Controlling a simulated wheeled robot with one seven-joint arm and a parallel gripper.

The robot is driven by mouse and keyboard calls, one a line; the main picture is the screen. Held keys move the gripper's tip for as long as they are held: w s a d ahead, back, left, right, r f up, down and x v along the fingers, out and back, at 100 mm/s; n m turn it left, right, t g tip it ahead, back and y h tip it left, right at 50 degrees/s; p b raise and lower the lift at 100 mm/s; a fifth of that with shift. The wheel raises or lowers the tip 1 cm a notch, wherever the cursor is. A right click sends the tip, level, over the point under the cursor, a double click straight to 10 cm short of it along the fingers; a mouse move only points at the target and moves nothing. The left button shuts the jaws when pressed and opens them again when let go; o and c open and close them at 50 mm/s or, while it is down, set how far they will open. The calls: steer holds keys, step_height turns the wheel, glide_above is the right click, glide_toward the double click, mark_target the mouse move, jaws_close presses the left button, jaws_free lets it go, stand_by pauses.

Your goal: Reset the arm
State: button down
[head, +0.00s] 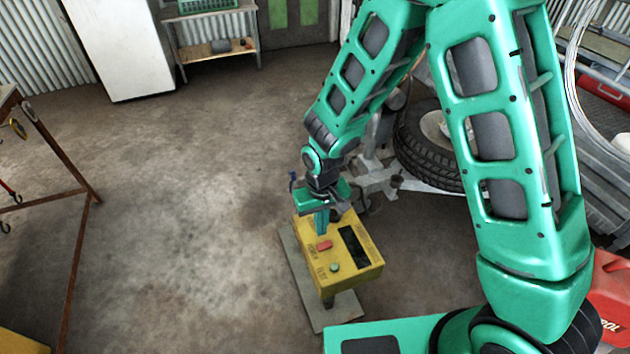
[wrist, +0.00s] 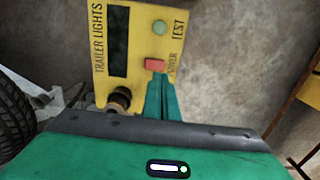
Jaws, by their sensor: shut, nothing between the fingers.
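My green arm reaches down to a yellow control box (head: 345,258) on a stand with a flat grey base (head: 338,308). My gripper (head: 321,232) is shut and empty, fingers pointing at the box face. In the wrist view the closed fingertips (wrist: 157,80) are right by the red button (wrist: 155,64) marked POWER; I cannot tell whether they touch it. The box also carries a green TEST button (wrist: 160,27), a dark panel (wrist: 118,40) under the words TRAILER LIGHTS, and a dark knob (wrist: 119,98).
A wheel with a black tyre (head: 430,145) stands behind the box, right of my gripper. A rusty-legged table (head: 60,170) is at the left. A white cabinet (head: 120,45) and a shelf (head: 215,55) stand at the back. Concrete floor (head: 190,180) lies open on the left.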

steer(key=s+d+r+m, duration=0.1)
steer(key=d+r+m, duration=0.1)
steer(key=d+r, duration=0.85)
steer(key=s+d+r+m, duration=0.1)
steer(key=d+r+m, duration=0.2)
steer(key=d+r, duration=0.7)
steer(key=s+d+r+m, duration=0.2)
steer(key=s+d, duration=0.5)
steer(key=s, duration=0.2)
steer(key=s+d+r+m, duration=0.2)
steer(key=s+d+r, duration=0.1)
steer(key=s+d, duration=0.4)
steer(key=s, duration=0.2)
steer(key=shift+s+d+r+m, duration=0.15)
steer(key=shift+s+r+m, duration=0.1)
steer(key=shift+s+m, duration=0.1)
